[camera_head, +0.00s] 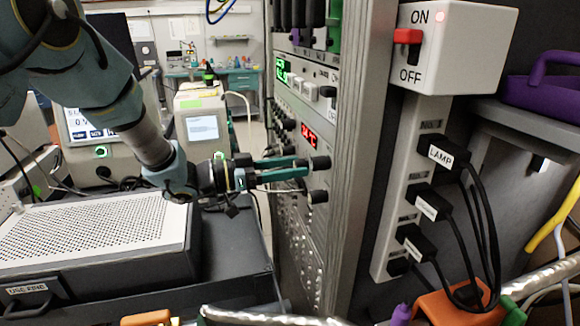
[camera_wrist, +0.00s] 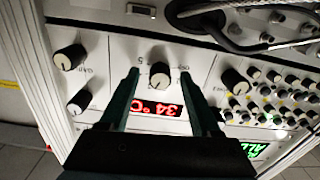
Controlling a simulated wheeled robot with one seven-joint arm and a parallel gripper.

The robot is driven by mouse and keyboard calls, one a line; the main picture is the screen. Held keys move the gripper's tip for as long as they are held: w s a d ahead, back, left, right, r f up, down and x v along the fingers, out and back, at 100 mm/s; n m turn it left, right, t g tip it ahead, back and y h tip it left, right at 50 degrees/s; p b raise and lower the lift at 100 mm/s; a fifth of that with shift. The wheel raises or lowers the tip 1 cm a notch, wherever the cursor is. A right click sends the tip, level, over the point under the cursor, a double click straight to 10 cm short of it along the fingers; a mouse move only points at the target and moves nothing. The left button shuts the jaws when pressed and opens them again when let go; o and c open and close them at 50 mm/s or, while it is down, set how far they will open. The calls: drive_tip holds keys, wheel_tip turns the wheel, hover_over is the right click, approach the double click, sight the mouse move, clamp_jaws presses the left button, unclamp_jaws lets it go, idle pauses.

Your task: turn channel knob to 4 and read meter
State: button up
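My gripper (camera_wrist: 160,74) is open in the wrist view, with one finger on each side of a black round knob (camera_wrist: 160,80) on the pale panel. I cannot tell whether either finger touches the knob. Small marks surround it; its setting is not clear, and I cannot tell whether it is the channel knob. In the head view my gripper (camera_head: 306,170) reaches the rack front from the left, below the red display (camera_head: 309,138). A green display shows above it (camera_head: 282,71) and at the lower right in the wrist view.
More black knobs (camera_wrist: 70,57) and a dense group of small knobs (camera_wrist: 262,95) flank the fingers. Cables (camera_wrist: 250,30) cross the panel's top. In the head view, a perforated-top box (camera_head: 95,235) is at left and a power strip (camera_head: 412,190) with plugs at right.

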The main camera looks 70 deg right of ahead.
clamp_jaws()
idle(0.3)
drive_tip(key=shift+f+b, duration=0.1)
drive_tip(key=shift+b, duration=0.25)
drive_tip(key=m+b, duration=0.8)
drive_tip(key=b, duration=0.5)
drive_tip(key=shift+f+m, duration=0.1)
drive_tip(key=shift+m, duration=0.2)
drive_tip(key=shift+w, duration=0.1)
unclamp_jaws()
drive_tip(key=shift+r, duration=0.2)
